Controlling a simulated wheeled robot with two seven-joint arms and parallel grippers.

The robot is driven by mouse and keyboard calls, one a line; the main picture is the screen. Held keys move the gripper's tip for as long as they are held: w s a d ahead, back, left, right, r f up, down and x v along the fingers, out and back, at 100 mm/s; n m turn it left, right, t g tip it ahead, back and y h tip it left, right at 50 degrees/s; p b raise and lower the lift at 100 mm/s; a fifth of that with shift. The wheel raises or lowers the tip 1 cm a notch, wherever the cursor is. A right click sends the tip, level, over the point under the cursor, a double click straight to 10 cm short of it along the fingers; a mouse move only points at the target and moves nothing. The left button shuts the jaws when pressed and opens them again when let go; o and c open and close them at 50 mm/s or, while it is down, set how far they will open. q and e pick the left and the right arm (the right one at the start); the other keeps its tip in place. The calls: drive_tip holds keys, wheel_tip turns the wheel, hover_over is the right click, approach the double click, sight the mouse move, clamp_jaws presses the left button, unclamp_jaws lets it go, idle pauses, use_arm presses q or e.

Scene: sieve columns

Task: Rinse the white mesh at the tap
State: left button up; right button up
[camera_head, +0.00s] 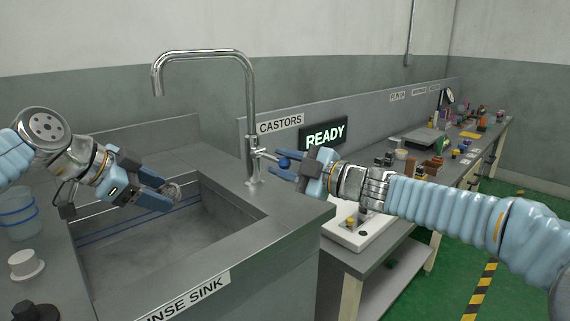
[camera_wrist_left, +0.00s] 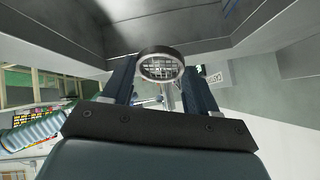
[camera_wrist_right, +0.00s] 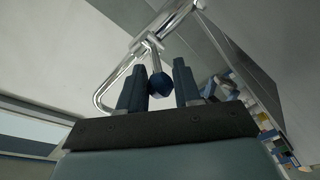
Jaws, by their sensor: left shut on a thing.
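My left gripper (camera_head: 160,192) is shut on the mesh (camera_head: 174,190), a small round sieve with a dark rim and a pale grid. The mesh also shows between the fingertips in the left wrist view (camera_wrist_left: 160,68). It is held over the sink (camera_head: 150,250), below the spout of the chrome tap (camera_head: 250,120) in the picture. No water stream is visible. My right gripper (camera_head: 285,168) is open at the tap lever's blue knob (camera_head: 284,162). In the right wrist view the knob (camera_wrist_right: 160,84) sits between the two fingers, with a gap beside it; contact is unclear.
A clear tub with blue bands (camera_head: 18,215), a white-capped item (camera_head: 26,264) and a black knob-like item (camera_head: 36,310) stand left of the sink. A READY sign (camera_head: 325,135) is behind the tap. A cluttered bench (camera_head: 460,165) runs off to the right.

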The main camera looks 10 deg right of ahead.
clamp_jaws()
drive_tip(key=shift+r+g+h, duration=0.7)
drive_tip(key=shift+r+g, duration=0.15)
drive_tip(key=shift+g, duration=0.05)
drive_tip(key=shift+o, duration=2.2)
unclamp_jaws()
drive_tip(key=v, duration=1.2)
drive_tip(key=shift+a, duration=0.1)
